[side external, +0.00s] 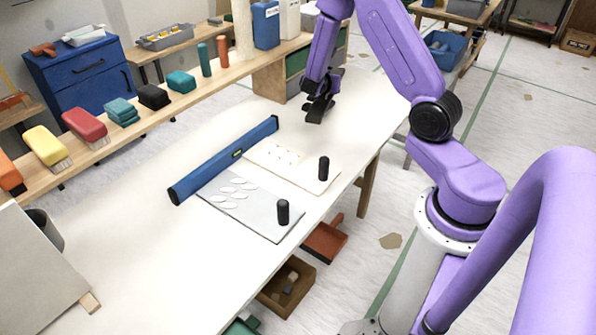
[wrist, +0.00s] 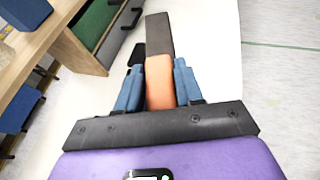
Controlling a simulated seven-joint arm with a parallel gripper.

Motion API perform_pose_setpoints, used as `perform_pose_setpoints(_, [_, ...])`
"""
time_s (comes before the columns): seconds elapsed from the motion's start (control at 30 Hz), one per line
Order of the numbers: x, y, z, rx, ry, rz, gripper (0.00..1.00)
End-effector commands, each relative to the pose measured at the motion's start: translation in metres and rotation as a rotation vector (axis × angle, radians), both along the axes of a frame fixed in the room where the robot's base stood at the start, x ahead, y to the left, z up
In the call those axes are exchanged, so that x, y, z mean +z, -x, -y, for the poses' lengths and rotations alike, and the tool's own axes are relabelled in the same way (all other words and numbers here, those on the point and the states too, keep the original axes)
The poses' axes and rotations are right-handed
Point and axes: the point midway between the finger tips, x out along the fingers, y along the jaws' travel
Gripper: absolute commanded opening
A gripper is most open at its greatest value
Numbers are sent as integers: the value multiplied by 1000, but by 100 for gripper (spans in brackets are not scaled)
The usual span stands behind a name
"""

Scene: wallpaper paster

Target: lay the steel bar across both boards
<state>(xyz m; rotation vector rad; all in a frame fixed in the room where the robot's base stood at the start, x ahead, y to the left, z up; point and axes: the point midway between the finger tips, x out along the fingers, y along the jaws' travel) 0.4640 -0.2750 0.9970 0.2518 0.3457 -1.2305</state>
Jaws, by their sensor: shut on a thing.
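My gripper (side external: 320,104) is over the far part of the white table in the side view. In the wrist view its blue fingers (wrist: 159,84) are shut on a bar with an orange section (wrist: 159,80) and a dark grey-brown end (wrist: 158,36), apparently the steel bar. The bar points away from the wrist; how far it is above the table I cannot tell. A cream board (side external: 272,153) with small dots and a grey-white board (side external: 262,212) with white ovals lie side by side, nearer the camera. Each carries an upright black cylinder, one (side external: 323,168) and another (side external: 283,212).
A long blue level-like bar (side external: 222,162) lies along the boards' left ends. A wooden shelf (side external: 150,118) with brushes and blocks runs along the table's left. A pale panel (side external: 38,275) stands at the near left. The table between boards and gripper is clear.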

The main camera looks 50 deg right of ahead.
Motion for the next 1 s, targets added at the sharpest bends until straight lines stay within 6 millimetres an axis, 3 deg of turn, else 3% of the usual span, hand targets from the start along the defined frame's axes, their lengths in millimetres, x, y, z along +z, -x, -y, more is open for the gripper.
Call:
perform_pose_setpoints(0.2, [30,-20,-66,213,1,6,0])
perform_pose_setpoints(0.4, [52,-24,-125,403,1,6,0])
perform_pose_setpoints(0.8, [90,0,-232,773,4,9,0])
perform_pose_setpoints(1.0, [100,16,-263,897,7,9,0])
